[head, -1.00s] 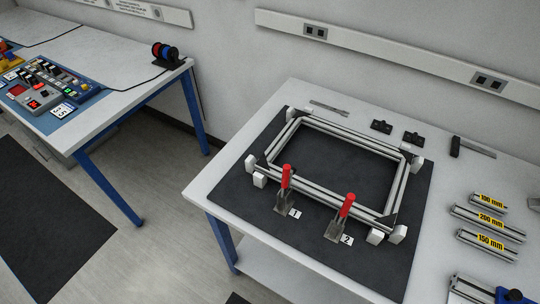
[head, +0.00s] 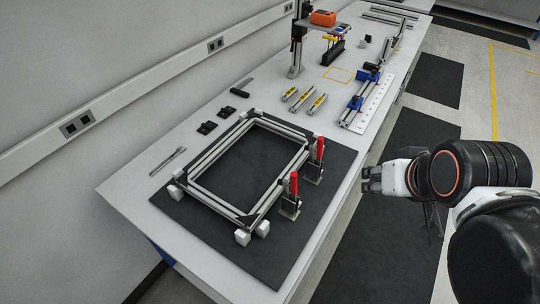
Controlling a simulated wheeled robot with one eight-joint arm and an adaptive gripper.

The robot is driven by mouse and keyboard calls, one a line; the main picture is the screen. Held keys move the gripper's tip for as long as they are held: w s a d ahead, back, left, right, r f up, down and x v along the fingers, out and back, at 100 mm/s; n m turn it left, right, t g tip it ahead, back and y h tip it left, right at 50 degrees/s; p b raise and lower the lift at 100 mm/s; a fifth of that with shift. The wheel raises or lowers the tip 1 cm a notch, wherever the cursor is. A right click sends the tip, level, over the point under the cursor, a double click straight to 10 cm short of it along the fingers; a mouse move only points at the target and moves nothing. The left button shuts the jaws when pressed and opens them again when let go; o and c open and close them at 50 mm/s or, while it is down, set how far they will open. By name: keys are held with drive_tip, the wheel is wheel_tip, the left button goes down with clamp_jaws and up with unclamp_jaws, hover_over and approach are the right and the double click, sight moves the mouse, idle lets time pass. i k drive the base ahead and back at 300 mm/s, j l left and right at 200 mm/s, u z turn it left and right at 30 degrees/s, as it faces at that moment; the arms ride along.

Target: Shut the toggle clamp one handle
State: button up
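Toggle clamp one (head: 290,206) stands on the dark mat at the near right side of the aluminium frame (head: 203,157). Its red handle (head: 294,184) points straight up. The second clamp (head: 314,173), also with its red handle up, stands farther along the same side. The number labels are readable only in the earlier view, with 1 on the clamp farther from the marked bars. My gripper (head: 368,179) is to the right of both clamps, near the table's right edge. Its fingers look apart and empty, pointing left, touching neither clamp.
The dark mat (head: 190,224) lies on a white table (head: 128,189). Floor mats lie right of the table.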

sight(294, 174)
drive_tip(key=k+j, duration=0.3)
drive_tip(key=j, duration=0.15)
drive_tip(key=k+j, duration=0.25)
drive_tip(key=j, duration=0.2)
drive_tip(key=i+j+z, duration=0.25)
drive_tip(key=k+j, duration=0.05)
drive_tip(key=k, duration=0.05)
